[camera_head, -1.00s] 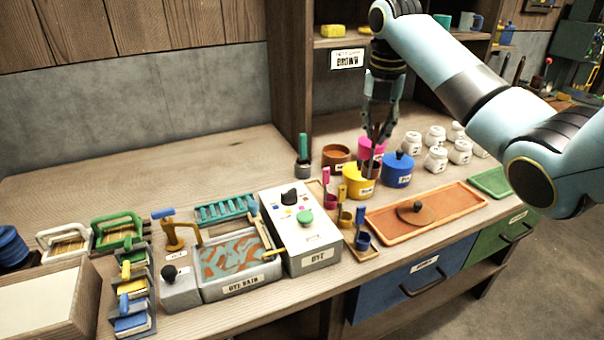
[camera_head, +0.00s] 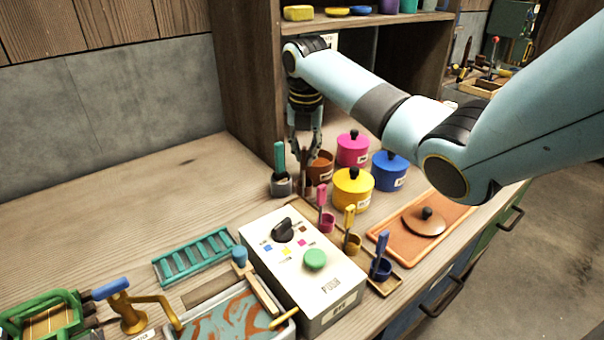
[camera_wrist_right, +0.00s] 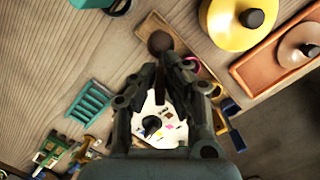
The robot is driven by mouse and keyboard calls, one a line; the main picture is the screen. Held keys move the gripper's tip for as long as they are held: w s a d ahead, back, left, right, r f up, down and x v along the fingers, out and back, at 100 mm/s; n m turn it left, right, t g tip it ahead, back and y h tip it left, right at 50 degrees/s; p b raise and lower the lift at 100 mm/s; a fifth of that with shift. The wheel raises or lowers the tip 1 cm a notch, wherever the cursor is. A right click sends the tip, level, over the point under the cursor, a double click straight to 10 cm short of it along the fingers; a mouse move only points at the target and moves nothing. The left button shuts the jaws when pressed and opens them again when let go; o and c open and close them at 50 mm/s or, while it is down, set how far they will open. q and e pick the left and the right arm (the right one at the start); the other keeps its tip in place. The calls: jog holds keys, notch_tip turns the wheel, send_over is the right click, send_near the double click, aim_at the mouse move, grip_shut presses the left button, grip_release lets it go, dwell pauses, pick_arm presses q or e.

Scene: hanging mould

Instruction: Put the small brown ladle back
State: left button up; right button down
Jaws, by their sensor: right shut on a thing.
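My right gripper (camera_head: 304,150) points down with its fingers closed on the small brown ladle (camera_head: 301,178), whose thin dark shape shows between and below the fingertips. In the right wrist view, the round brown ladle end (camera_wrist_right: 160,42) is just beyond the gripper (camera_wrist_right: 165,75), over or at one end of the wooden ladle rack (camera_wrist_right: 183,52). I cannot tell whether it touches the rack. The rack (camera_head: 388,286) holds a pink ladle (camera_head: 326,220), a yellow ladle (camera_head: 351,240) and a blue ladle (camera_head: 380,267). My left gripper is not in view.
Close behind the gripper is the open brown pot (camera_head: 322,168). Pink (camera_head: 352,150), yellow (camera_head: 352,190) and blue (camera_head: 389,172) lidded pots stand to the right. A green-handled tool in a grey holder (camera_head: 281,184) is close left. The white dye box (camera_head: 300,265) is in front.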

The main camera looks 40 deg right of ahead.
aim_at(304, 170)
notch_tip(304, 170, down, 4)
jog(key=shift+f, duration=0.15)
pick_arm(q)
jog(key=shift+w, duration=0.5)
pick_arm(e)
jog(key=shift+f, duration=0.1)
jog(key=shift+f, duration=0.45)
jog(key=c, duration=1.4)
grip_release()
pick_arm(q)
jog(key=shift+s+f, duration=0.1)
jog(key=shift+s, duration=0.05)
pick_arm(e)
jog(key=shift+r, duration=0.15)
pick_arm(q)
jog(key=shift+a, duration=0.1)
pick_arm(e)
jog(key=r, duration=0.8)
jog(key=s+a+r, duration=0.1)
jog(key=r, duration=0.3)
jog(key=shift+s+r, duration=0.1)
jog(key=shift+r, duration=0.2)
